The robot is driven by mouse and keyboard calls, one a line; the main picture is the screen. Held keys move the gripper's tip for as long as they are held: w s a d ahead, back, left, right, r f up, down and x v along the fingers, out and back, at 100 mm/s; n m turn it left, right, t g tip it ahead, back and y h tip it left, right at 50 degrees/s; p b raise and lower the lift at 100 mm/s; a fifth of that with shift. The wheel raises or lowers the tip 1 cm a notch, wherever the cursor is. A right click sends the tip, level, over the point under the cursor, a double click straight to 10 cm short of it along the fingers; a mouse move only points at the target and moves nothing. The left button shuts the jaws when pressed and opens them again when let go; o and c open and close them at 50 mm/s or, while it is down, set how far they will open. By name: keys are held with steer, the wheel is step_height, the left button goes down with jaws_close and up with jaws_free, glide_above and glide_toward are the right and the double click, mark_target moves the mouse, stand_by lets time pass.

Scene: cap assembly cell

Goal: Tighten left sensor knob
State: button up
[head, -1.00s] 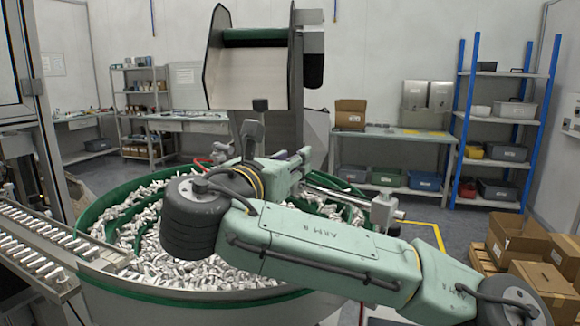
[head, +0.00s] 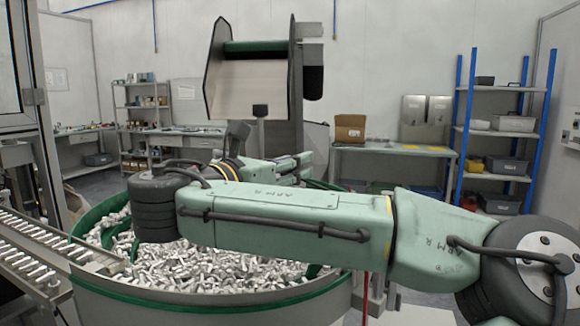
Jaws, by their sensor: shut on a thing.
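My arm (head: 290,215) reaches from the lower right across the bowl to a dark ribbed joint (head: 153,210) at left. From there its far part runs back to the right, to about the middle of the head view. I cannot make out my gripper's fingers, which are hidden behind my own arm. No sensor knob can be told for certain. A small black cap-like piece (head: 260,110) stands in front of the hopper, and I cannot tell what it is.
A green-rimmed feeder bowl (head: 215,303) full of pale metallic parts lies under my arm. A conveyor track (head: 40,245) with parts joins it at left. A hopper (head: 255,80) rises behind. A bench (head: 395,154) and blue shelving (head: 465,110) stand at the back right.

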steer(key=o, duration=1.2)
step_height(320, 180, up, 10)
steer(key=shift+r, duration=0.1)
